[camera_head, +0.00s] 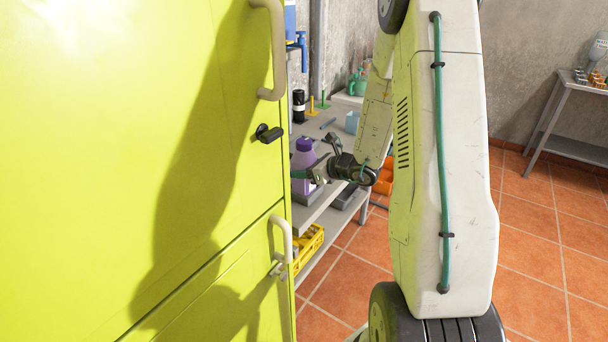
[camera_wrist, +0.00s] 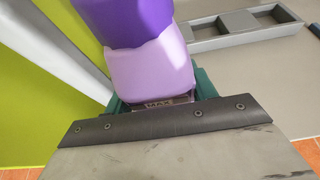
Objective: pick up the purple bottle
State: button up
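The purple bottle (camera_head: 303,153) stands upright on the grey shelf unit, partly hidden behind the yellow-green cabinet edge and my gripper. My gripper (camera_head: 308,176) reaches in from the right, with a finger across the front of the bottle's lower part. In the wrist view the bottle (camera_wrist: 150,68) fills the top middle, lilac near me and darker purple beyond. Teal parts of my gripper (camera_wrist: 160,98) show on both sides of its near end. I cannot tell whether the fingers press on it.
The yellow-green cabinet (camera_head: 120,150) with handles stands close on the left. A grey divided tray (camera_wrist: 235,30) lies right of the bottle in the wrist view. A yellow crate (camera_head: 308,248) sits on the lower shelf. The tiled floor (camera_head: 550,250) at right is clear.

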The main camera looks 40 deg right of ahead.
jog(key=shift+c, duration=1.3)
jog(key=shift+r, duration=0.15)
